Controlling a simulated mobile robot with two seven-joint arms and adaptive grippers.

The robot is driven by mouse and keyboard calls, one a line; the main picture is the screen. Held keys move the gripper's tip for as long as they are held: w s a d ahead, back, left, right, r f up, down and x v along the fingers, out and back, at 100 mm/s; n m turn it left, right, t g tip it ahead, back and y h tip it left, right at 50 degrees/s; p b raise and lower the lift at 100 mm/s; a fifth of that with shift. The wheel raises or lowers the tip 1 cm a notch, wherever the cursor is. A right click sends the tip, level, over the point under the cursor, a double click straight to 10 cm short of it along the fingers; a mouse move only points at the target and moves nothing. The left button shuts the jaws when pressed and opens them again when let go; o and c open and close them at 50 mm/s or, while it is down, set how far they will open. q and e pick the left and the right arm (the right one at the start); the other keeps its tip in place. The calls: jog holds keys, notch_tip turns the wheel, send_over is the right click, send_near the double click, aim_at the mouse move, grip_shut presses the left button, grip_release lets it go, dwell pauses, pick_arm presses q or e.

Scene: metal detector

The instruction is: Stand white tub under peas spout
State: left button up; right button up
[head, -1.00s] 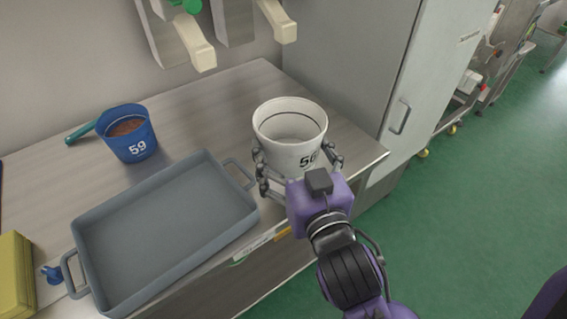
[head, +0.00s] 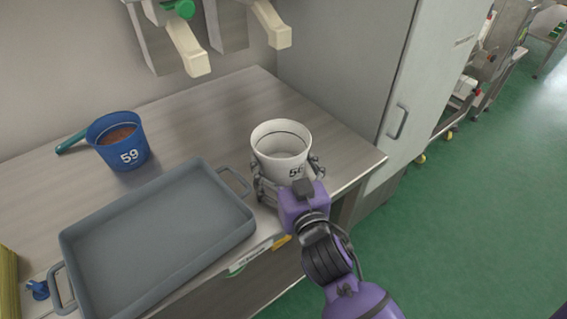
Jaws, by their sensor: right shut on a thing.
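The white tub (head: 277,150), marked with a number partly covered by a finger, is upright over the right part of the counter. My right gripper (head: 287,183) is shut on it from the front, with fingers on both sides. I cannot tell whether the tub's base touches the counter. Two cream spouts hang from dispensers on the back wall: a left spout (head: 188,50) with a green knob above it, and a right spout (head: 272,25). No peas label is readable on either. The left gripper is not in view.
A grey tray (head: 150,245) with handles lies on the counter (head: 205,115) left of the tub. A grey cabinet (head: 395,80) stands right. The counter below the spouts is clear.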

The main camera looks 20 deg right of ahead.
jog(key=shift+f, duration=0.1)
jog(key=o, duration=1.2)
jog(key=shift+c, duration=0.2)
